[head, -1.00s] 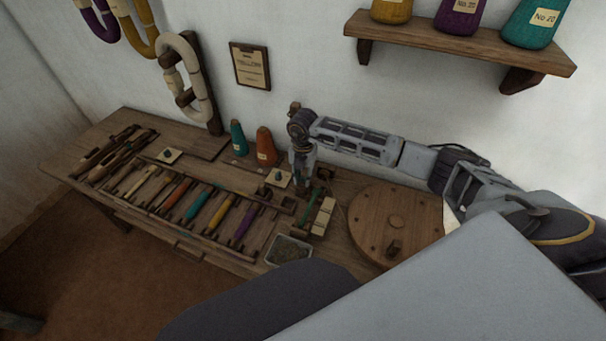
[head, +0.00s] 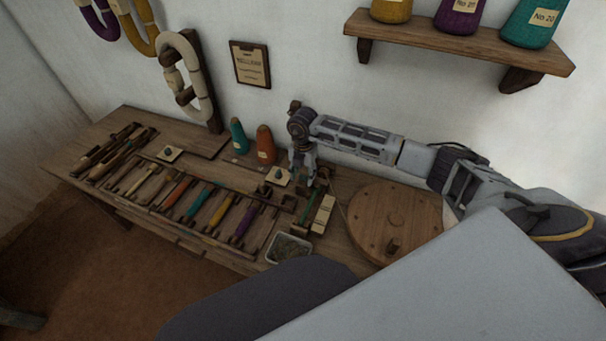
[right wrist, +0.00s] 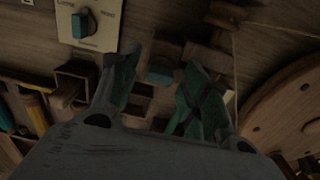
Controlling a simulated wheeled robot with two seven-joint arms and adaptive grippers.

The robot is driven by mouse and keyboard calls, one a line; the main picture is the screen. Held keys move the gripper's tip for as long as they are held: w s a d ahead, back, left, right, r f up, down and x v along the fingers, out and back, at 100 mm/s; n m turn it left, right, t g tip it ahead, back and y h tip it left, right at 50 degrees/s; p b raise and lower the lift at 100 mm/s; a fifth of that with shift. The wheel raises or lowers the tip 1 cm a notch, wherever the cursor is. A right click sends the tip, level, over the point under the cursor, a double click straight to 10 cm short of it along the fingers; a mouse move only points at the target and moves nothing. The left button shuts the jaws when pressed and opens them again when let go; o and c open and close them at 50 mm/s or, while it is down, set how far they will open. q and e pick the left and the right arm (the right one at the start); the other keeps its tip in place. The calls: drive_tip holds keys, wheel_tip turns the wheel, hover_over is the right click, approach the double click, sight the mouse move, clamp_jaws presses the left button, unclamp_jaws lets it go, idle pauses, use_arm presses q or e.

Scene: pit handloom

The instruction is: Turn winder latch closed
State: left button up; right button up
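My right gripper (head: 304,178) is over the bench at the winder, left of the round wooden wheel (head: 370,222). In the right wrist view its two green-grey fingers (right wrist: 158,80) stand apart with nothing held. Beyond the gap between them is a small wooden block with a teal piece (right wrist: 161,75), possibly the winder latch; contact cannot be told. A pale plate with a teal knob (right wrist: 84,24) lies left of the fingers; in the head view this plate (head: 277,177) is beside the gripper. My left gripper is not in view.
A rack of coloured bobbins (head: 200,205) fills the bench's middle. A tray (head: 288,247) sits at the front edge. A cord (right wrist: 236,60) runs beside the wheel (right wrist: 285,115).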

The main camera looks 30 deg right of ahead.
sight(303, 176)
drive_tip(key=shift+r, duration=0.1)
drive_tip(key=shift+r, duration=0.85)
wheel_tip(303, 176, up, 10)
idle(0.8)
